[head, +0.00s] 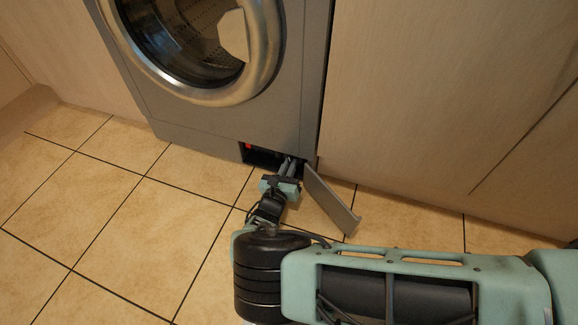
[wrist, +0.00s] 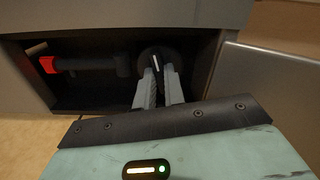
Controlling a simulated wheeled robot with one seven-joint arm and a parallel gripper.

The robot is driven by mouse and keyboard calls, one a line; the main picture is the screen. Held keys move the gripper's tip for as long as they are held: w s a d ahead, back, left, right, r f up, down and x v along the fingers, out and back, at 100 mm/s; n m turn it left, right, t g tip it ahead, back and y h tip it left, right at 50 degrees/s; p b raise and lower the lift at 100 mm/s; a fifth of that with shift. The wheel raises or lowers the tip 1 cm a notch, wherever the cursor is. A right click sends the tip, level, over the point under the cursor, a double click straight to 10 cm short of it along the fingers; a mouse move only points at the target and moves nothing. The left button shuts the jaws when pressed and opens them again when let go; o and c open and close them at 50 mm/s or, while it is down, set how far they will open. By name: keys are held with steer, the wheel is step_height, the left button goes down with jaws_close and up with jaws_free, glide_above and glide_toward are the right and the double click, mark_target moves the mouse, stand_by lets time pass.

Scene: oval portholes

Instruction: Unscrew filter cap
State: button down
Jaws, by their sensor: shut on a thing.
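The black round filter cap (wrist: 153,55) sits in the right part of the dark recess at the bottom of the washing machine (head: 215,118). In the wrist view my gripper (wrist: 158,74) reaches into the recess, with its fingers shut on the cap's narrow raised grip, which stands nearly upright. The fingers hide the lower part of the cap. In the head view my gripper (head: 288,168) enters the recess at its right end, and the cap itself cannot be made out there.
The small access flap (head: 330,203) hangs open to the right of the recess, close beside my gripper. A hose with a red end (wrist: 48,65) lies left of the cap. Wooden cabinet panels (head: 430,90) flank the machine. The tiled floor (head: 110,220) at left is clear.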

steer(key=n, duration=0.6)
steer(key=shift+n, duration=0.3)
steer(key=n+b, duration=0.1)
steer(key=n, duration=0.5)
steer(key=shift+n, duration=0.3)
steer(key=c, duration=1.5)
jaws_free()
